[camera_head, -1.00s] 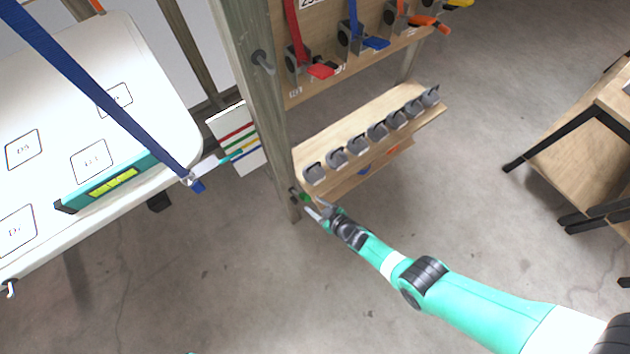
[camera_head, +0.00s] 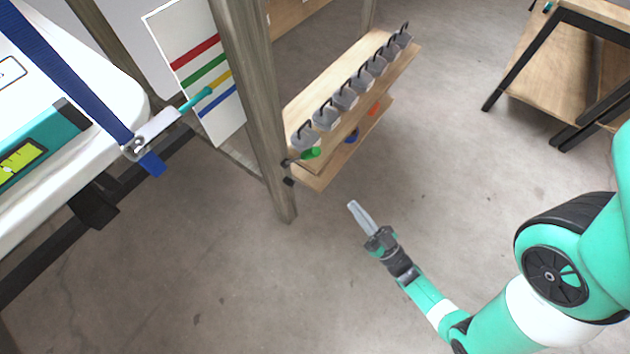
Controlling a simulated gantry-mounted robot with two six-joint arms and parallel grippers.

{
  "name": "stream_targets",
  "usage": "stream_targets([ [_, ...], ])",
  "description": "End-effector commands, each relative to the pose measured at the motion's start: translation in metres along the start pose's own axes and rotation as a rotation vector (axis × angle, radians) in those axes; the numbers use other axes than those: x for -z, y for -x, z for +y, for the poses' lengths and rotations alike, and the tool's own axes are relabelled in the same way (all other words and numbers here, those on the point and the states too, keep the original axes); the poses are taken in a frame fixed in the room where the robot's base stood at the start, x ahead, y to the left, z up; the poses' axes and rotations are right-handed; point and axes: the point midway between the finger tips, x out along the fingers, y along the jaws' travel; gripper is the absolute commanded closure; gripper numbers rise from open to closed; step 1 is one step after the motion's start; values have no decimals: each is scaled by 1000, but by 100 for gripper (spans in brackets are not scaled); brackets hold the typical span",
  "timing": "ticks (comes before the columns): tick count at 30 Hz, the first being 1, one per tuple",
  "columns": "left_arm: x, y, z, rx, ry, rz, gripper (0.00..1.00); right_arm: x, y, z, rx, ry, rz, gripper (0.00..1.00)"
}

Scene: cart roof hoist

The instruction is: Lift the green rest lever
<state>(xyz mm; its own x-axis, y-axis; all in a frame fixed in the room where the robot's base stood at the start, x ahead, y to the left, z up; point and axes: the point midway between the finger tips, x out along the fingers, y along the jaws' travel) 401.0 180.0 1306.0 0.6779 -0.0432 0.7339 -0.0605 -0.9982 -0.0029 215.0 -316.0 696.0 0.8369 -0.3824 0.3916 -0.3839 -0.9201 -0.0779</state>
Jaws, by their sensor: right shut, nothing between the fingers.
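The green rest lever (camera_head: 311,153) is a short bar with a green grip, at the front end of the wooden shelf (camera_head: 340,139), by the wooden post. It points right from the post and looks slightly raised at the grip end. My right gripper (camera_head: 361,217) is below and to the right of the lever, clear of it, over open floor. Its fingers are together with nothing between them. My left gripper is not in view.
A wooden post (camera_head: 258,110) stands just left of the lever. Several grey hooked blocks (camera_head: 345,96) line the shelf. A striped white card (camera_head: 200,70) and a blue strap (camera_head: 75,75) by the white roof are at left. A wooden table (camera_head: 590,50) is at upper right.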

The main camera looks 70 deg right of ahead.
Motion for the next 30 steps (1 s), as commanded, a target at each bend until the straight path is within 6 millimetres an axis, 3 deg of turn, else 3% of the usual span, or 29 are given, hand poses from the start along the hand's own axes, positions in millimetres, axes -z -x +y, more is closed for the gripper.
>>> stream_targets([
  [6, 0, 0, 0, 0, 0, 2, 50, -1, -2, 3, -8, 5, 2, 100],
  [11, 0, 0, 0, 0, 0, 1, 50, 0, -18, 3, -3, 5, 5, 100],
  [24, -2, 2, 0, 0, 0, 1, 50, -1, -109, 3, -5, 4, 7, 100],
  [30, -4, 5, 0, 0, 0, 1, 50, -1, -135, 4, -7, 5, 4, 100],
])
